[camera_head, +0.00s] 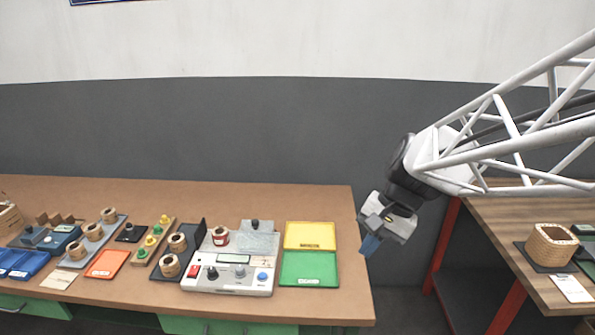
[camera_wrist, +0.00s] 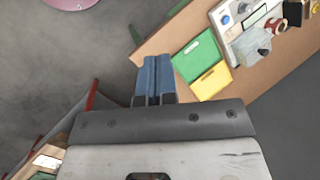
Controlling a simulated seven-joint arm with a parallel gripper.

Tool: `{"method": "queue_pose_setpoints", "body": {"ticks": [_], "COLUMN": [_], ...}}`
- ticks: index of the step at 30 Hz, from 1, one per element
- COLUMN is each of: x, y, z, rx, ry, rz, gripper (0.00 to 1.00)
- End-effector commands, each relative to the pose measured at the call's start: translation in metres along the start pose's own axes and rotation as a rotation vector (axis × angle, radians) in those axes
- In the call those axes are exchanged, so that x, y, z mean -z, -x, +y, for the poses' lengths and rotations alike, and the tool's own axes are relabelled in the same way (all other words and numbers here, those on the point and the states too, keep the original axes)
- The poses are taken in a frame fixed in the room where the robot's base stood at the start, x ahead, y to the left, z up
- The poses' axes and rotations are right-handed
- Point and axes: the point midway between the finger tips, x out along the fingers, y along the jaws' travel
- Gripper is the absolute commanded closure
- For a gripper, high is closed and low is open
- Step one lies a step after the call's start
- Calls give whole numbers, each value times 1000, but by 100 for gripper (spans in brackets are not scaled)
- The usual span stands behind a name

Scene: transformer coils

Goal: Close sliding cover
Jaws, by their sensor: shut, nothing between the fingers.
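The sliding cover (camera_head: 262,243) looks like a clear plate with a dark knob at the upper right of a white test device (camera_head: 225,284). I cannot tell how far it is open. The device has a small display, knobs and a red switch. It also shows in the wrist view (camera_wrist: 235,29), partly cut off at the top edge, with the clear cover (camera_wrist: 248,46) near its lower side. My gripper (camera_head: 368,246) is shut and empty, its blue fingers pointing down, off the bench's right end and apart from the device. The fingers also show in the wrist view (camera_wrist: 154,78).
A yellow tray (camera_head: 310,229) and a green tray (camera_head: 308,262) lie between the device and my gripper. A red-labelled can (camera_head: 220,236) stands behind the device. Coils on a dark stand (camera_head: 177,244) are left of it. Another bench (camera_head: 504,225) stands at right; a floor gap separates the benches.

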Motion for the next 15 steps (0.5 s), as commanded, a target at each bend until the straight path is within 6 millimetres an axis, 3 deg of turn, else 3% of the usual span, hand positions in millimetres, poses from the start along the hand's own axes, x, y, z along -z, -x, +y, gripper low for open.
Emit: {"method": "queue_pose_setpoints", "body": {"ticks": [15], "x": [88], "y": [-39], "z": [-76], "rx": [185], "ry": [-284], "rz": [-302], "gripper": [100]}}
